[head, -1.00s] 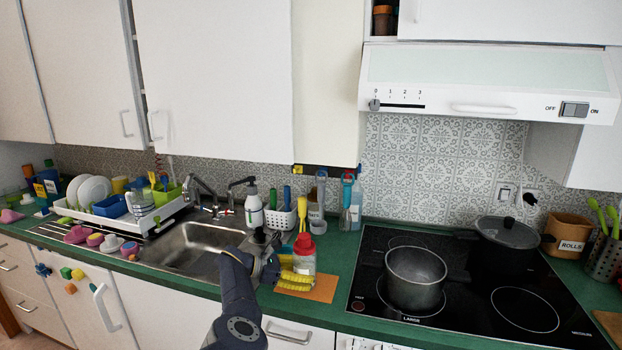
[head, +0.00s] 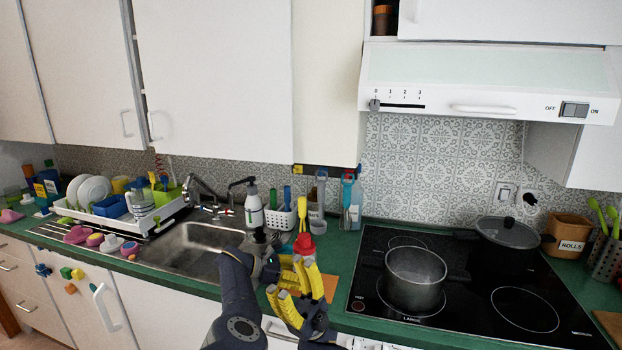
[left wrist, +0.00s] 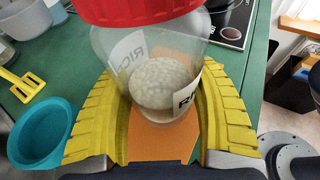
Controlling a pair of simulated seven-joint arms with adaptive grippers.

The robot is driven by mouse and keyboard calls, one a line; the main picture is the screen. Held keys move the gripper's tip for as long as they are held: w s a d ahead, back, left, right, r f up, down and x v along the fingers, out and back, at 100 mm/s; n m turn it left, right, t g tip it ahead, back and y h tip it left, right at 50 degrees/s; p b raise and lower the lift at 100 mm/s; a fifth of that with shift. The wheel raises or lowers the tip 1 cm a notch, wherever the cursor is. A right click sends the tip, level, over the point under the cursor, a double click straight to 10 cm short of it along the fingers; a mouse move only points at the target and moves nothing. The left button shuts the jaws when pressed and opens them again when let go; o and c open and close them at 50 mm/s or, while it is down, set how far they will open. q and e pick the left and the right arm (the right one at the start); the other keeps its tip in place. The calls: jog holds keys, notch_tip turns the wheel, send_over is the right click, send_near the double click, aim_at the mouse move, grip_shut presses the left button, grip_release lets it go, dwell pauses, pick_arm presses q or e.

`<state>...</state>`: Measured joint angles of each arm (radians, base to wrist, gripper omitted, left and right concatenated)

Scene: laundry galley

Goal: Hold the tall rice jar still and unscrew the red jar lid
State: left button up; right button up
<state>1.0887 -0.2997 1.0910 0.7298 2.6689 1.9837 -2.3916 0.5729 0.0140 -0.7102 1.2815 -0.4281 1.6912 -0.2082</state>
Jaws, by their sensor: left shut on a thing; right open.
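The rice jar (left wrist: 165,85) is clear, holds pale rice and stands upright in the left wrist view, on an orange mat (left wrist: 165,142). The red lid (head: 304,243) sits on top of it; its lower part also shows in the left wrist view (left wrist: 135,10). My left gripper (left wrist: 160,90) is shut on the jar's body, with a yellow ribbed finger on either side. In the head view the jar's body is mostly hidden behind my right gripper (head: 287,277). The right gripper is open, its yellow fingers spread, in front of and below the lid.
The sink (head: 195,245) is to the left. A black hob with a pot (head: 415,275) is to the right. A white utensil caddy (head: 280,218) and a soap dispenser (head: 254,208) stand behind. A teal bowl (left wrist: 42,133) and yellow scoop (left wrist: 22,85) are near the jar.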

jog(key=w+a+r+t+h, duration=0.1)
jog(key=w+a+t+h, duration=0.2)
jog(key=a+t+h, duration=0.3)
jog(key=w+a+r+t+h, duration=0.1)
jog(key=w+a+t+h, duration=0.25)
jog(key=a, duration=0.45)
jog(key=t+h, duration=1.3)
jog(key=h, duration=0.4)
send_over(305, 236)
jog(key=s, duration=0.2)
jog(key=shift+s+d+f+g+y, duration=0.1)
jog(key=shift+d+f+g+y, duration=0.05)
jog(key=shift+f, duration=0.5)
jog(key=shift+d+f+g+y, duration=0.1)
jog(key=shift+f, duration=0.5)
jog(key=shift+x, duration=3.95)
jog(key=shift+a, duration=0.1)
jog(key=shift+c, duration=0.5)
